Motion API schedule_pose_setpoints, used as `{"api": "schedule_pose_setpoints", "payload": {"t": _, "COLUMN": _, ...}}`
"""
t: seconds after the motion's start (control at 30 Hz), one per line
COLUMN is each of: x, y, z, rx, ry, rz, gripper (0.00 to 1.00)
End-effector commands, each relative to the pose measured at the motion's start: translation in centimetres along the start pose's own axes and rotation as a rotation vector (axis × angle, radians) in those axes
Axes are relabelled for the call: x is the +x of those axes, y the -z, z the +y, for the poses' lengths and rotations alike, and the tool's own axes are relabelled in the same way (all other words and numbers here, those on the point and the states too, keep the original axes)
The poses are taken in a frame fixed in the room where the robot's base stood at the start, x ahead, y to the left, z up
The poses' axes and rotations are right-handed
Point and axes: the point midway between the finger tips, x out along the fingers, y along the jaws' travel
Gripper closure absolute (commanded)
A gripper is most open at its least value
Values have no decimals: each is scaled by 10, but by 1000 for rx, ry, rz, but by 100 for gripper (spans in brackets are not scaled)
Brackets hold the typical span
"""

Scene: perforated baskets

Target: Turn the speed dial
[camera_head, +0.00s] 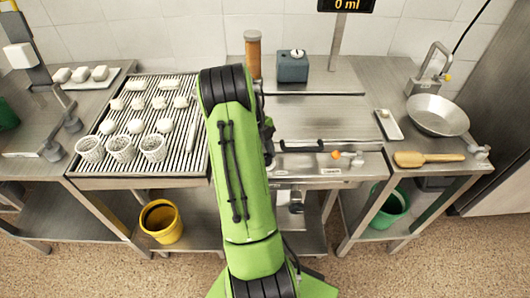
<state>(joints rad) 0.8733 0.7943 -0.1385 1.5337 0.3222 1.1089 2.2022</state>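No part is clearly readable as a speed dial. A small round pale knob with a dark mark (297,53) sits on top of a blue-grey box (292,68) at the back of the middle bench. An orange knob (336,155) is on the front of that bench, beside a grey fitting (355,158). My green arm stands upright in the middle of the view and covers part of the bench. Dark parts show at its right edge, left of both knobs. I cannot tell whether they belong to my gripper; its fingers are hidden.
A brown cylinder (253,54) stands left of the box. A slatted rack (86,172) holds perforated baskets (121,149) at left. A metal bowl (437,114) and wooden paddle (428,159) lie right. The bench top before the box looks clear.

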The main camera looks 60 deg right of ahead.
Motion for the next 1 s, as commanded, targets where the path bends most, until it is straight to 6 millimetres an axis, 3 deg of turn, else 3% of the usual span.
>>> {"api": "schedule_pose_setpoints", "payload": {"t": 0.47, "x": 0, "y": 0, "z": 1, "rx": -83, "ry": 36, "rz": 0, "gripper": 96}}
{"api": "schedule_pose_setpoints", "payload": {"t": 1.0, "x": 2, "y": 0, "z": 4, "rx": -515, "ry": 217, "rz": -2, "gripper": 96}}
